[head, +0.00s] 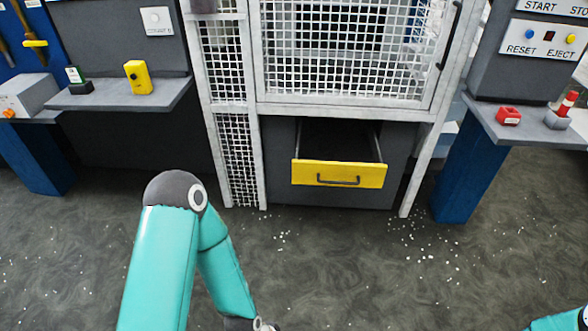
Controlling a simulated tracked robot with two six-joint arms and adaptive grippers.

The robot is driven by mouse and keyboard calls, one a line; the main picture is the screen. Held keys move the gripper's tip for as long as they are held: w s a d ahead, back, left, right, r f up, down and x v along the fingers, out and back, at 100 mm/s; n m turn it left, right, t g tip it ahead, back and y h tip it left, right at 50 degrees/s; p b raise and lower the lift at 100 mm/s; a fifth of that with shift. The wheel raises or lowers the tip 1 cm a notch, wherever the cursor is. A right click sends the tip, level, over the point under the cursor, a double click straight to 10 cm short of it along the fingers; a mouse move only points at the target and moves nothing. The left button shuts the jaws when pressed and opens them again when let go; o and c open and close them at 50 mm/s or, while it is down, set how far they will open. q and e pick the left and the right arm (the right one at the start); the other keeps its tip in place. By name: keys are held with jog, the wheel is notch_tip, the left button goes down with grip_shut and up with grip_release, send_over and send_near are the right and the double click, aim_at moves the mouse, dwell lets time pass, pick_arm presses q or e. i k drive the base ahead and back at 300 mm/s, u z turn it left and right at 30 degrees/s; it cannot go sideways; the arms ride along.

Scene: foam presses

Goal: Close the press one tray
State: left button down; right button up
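The press tray (308,174) is a drawer with a yellow front and a dark bar handle (338,181). It is pulled out of the dark opening under the white mesh cage, and its dark inside shows behind the front. My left arm, teal with a dark elbow, rises at the lower left, and its far end runs down to the bottom edge, so my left gripper is not visible. Only a small teal piece of my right arm shows at the lower right corner. My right gripper is out of view. Neither visible arm part touches the tray.
The mesh cage (350,103) stands over the tray. A left shelf (110,97) holds a yellow box (139,77). A right shelf (530,130) holds a red block (508,116) and a red-white piece (565,105). The grey floor (340,260) before the tray is open, with scattered white bits.

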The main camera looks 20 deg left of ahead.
aim_at(330, 152)
jog(key=u, duration=0.05)
jog(key=i, duration=1)
jog(key=z, duration=0.05)
